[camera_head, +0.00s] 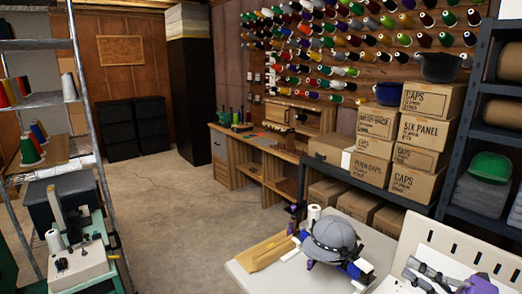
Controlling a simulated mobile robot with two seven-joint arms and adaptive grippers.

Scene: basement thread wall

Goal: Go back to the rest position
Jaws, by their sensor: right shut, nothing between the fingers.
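My right gripper (412,270) comes in at the bottom right corner, grey and white with purple on the arm part behind it. It is shut and empty, at the right end of the white table (262,284), in front of a pale slotted panel (458,243). A grey cap (333,238) sits on a blue, white and purple holder on that table, to the left of the gripper and apart from it. My left gripper is not in view.
Cap boxes (424,131) and a dark shelf (459,137) stand behind. A metal rack and a machine (75,262) stand at left. The concrete floor (175,215) between is clear.

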